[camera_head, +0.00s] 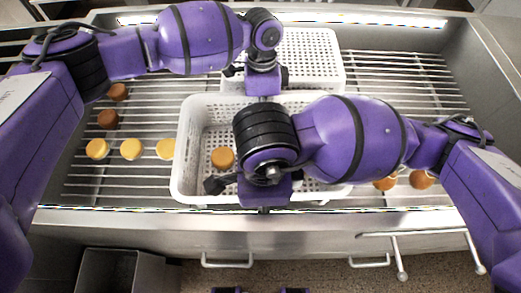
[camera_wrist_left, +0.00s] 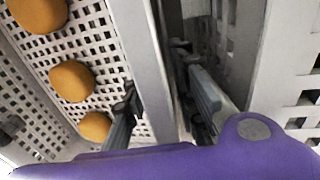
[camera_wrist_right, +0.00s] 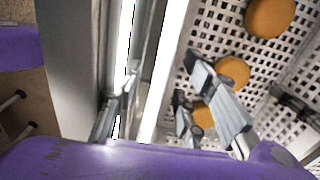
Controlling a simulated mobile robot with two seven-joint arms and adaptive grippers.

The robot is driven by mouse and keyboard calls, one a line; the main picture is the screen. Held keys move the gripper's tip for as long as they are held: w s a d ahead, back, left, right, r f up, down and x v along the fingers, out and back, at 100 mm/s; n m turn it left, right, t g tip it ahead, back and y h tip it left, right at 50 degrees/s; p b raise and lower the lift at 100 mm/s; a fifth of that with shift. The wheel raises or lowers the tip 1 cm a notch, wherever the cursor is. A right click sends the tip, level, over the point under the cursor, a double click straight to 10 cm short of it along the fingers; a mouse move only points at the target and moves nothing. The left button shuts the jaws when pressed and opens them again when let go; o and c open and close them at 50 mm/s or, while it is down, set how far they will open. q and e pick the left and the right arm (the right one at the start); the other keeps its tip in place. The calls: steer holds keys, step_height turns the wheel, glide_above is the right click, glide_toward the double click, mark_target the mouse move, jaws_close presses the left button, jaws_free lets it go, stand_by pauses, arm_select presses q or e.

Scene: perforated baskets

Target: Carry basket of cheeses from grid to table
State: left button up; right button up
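The white perforated basket (camera_head: 183,150) stands on the metal grid, with round orange-brown cheeses (camera_head: 222,158) inside; my right arm hides much of its interior. My left gripper (camera_wrist_left: 160,105) is over the basket's far wall. In the left wrist view its fingers are apart, one on the inner side of the rim (camera_wrist_left: 143,60) and one outside. My right gripper (camera_wrist_right: 155,112) is at the near wall. In the right wrist view its fingers are apart on either side of the near rim (camera_wrist_right: 168,65). Whether any finger touches the wall is unclear.
A second white basket (camera_head: 312,55) stands close behind on the grid. Several loose cheeses (camera_head: 131,149) lie on the grid (camera_head: 400,80) at left, and more (camera_head: 422,179) at right. The metal front edge (camera_head: 140,218) with handles runs along the near side.

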arm_select(q)
jaws_close()
arm_select(e)
steer(key=c, duration=0.7)
jaws_close()
arm_select(q)
steer(key=shift+r, duration=0.2)
arm_select(e)
steer(key=shift+r, duration=0.1)
